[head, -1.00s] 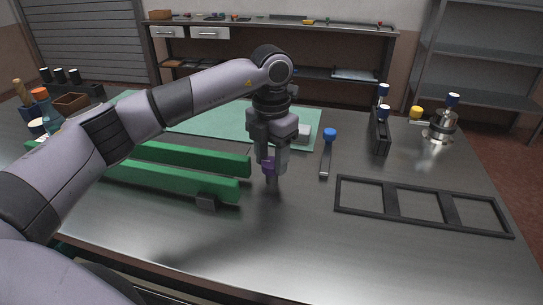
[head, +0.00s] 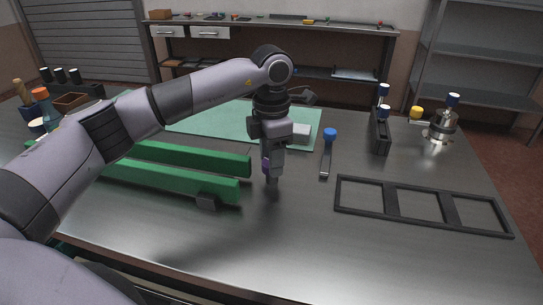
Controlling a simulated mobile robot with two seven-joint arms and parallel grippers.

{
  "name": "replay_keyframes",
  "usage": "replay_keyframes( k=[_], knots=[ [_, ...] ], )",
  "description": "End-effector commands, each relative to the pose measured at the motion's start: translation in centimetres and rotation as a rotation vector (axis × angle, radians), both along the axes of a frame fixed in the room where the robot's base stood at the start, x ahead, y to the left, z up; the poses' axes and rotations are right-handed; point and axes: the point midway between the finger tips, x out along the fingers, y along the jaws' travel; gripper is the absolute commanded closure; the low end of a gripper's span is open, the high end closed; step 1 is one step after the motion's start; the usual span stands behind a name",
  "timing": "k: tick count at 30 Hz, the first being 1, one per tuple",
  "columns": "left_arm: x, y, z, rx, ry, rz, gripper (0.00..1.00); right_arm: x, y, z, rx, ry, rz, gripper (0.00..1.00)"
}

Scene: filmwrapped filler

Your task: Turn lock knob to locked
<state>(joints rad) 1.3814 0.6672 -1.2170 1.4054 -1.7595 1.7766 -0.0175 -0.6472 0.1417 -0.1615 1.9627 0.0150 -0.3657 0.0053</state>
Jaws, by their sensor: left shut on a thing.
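My left gripper (head: 272,170) points straight down at the steel table, just right of the ends of the green rails. It is shut on a small dark grey piece, the lock knob (head: 271,181), which shows only as a short stub under the fingertips. The fingers hide most of the knob, so its pointing direction and any lock marks cannot be read. A purple patch shows on the left side of the fingers. My right gripper is not in view.
Two green rails (head: 165,178) lie left of the gripper. A blue-ended tool (head: 328,150), a black three-window frame (head: 420,204) and a black rack (head: 379,133) are to the right. A green mat (head: 215,121) lies behind. The table front is clear.

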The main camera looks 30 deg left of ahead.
Motion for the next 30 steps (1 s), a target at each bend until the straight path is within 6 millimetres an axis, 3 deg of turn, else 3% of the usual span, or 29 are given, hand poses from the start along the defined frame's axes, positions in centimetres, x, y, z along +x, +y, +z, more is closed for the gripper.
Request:
replay_keyframes(
  k=[30],
  knots=[
    [0.15,0.0,0.18,-0.002,-0.006,-0.914,0.84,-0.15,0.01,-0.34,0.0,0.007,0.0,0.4]
  ],
)
